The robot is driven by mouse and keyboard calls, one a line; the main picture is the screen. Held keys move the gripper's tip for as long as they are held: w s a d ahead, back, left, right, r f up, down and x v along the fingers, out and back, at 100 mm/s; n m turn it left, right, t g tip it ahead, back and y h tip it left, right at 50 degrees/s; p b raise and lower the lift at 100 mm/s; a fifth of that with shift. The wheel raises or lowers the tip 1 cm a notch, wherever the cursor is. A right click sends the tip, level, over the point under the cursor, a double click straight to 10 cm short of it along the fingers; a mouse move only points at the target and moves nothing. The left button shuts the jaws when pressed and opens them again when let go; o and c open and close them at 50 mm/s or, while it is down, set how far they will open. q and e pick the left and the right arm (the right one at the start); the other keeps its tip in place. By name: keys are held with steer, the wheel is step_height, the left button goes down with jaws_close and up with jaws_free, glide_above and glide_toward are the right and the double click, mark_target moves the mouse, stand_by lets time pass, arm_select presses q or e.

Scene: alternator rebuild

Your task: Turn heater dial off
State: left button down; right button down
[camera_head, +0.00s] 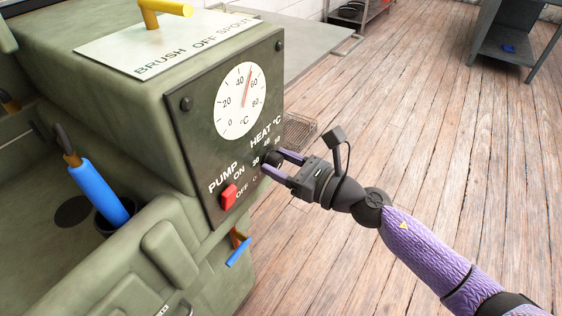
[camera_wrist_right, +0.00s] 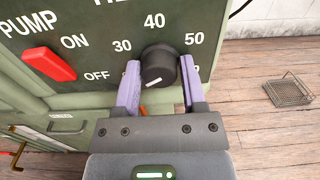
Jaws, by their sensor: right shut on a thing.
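The heater dial (camera_wrist_right: 158,62) is a round black knob under the HEAT lettering on the green machine's dark control panel. In the right wrist view, the 30, 40 and 50 marks arc above it. A white pointer line shows on its lower left face, pointing down and slightly left. My right gripper (camera_wrist_right: 159,70) has its two purple fingers on either side of the knob, shut on it. In the head view, the right gripper (camera_head: 271,160) reaches the panel from the right and partly covers the knob. My left gripper is not in view.
A red pump switch (camera_head: 228,196) sits left of the dial, beside ON and OFF labels. A round temperature gauge (camera_head: 240,100) is above it. A blue-handled tool (camera_head: 98,190) stands in the machine's basin. A wire basket (camera_wrist_right: 289,91) lies on the wooden floor. Open floor lies to the right.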

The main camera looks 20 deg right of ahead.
steer(key=shift+f, duration=0.1)
steer(key=shift+c, duration=0.8)
jaws_free()
steer(key=shift+s+d, duration=0.1)
steer(key=shift+s, duration=0.05)
steer(key=v, duration=0.9)
steer(key=shift+s+d, duration=0.2)
